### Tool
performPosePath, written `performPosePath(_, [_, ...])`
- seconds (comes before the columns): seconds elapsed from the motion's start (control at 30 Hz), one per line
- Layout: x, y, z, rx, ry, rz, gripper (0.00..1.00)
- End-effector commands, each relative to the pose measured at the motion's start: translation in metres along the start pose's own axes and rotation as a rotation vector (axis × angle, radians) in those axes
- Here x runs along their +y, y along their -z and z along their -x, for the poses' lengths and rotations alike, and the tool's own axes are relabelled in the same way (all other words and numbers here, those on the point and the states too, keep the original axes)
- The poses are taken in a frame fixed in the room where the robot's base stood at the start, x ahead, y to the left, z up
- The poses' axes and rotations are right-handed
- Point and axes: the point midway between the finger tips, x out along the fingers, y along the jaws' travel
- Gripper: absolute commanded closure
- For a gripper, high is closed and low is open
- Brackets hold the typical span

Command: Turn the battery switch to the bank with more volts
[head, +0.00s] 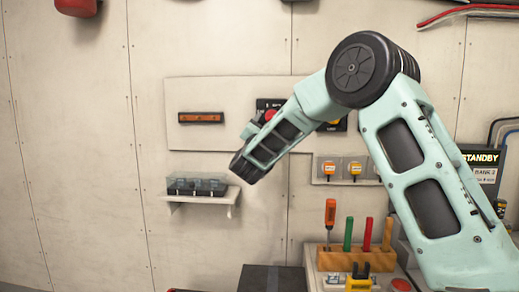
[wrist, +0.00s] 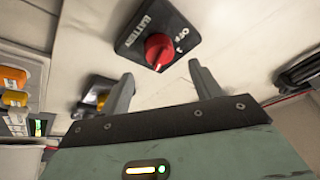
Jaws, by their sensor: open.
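The battery switch is a red knob (wrist: 158,52) on a black plate (wrist: 135,40) lettered BATTERY, OFF and 1 in the wrist view. I cannot tell which mark the knob points to. In the head view the red knob (head: 271,115) shows partly behind my arm. My gripper (wrist: 160,70) is open and empty, its two fingers on either side of the line to the knob; I cannot tell whether they touch it. The gripper's fingers cannot be made out in the head view. A screen (head: 482,158) at the right reads STANDBY and BANK 2; its smaller text is unreadable.
A second black plate with a yellow knob (head: 333,124) sits right of the switch, partly behind my forearm. A wooden rack (head: 355,262) holds several coloured-handled tools.

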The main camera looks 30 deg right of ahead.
Motion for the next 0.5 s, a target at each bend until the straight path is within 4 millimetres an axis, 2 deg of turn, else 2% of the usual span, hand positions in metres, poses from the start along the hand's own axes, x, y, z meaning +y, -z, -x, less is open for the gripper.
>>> performPosePath(0.03, [0.002,-0.003,0.016,-0.002,0.003,-0.001,0.36])
performPosePath(0.2, [0.001,-0.003,0.056,-0.002,0.003,-0.001,0.36])
performPosePath(0.4, [0.001,-0.002,0.096,-0.001,0.002,-0.001,0.36])
performPosePath(0.5, [0.001,-0.002,0.109,0.0,0.001,-0.001,0.36])
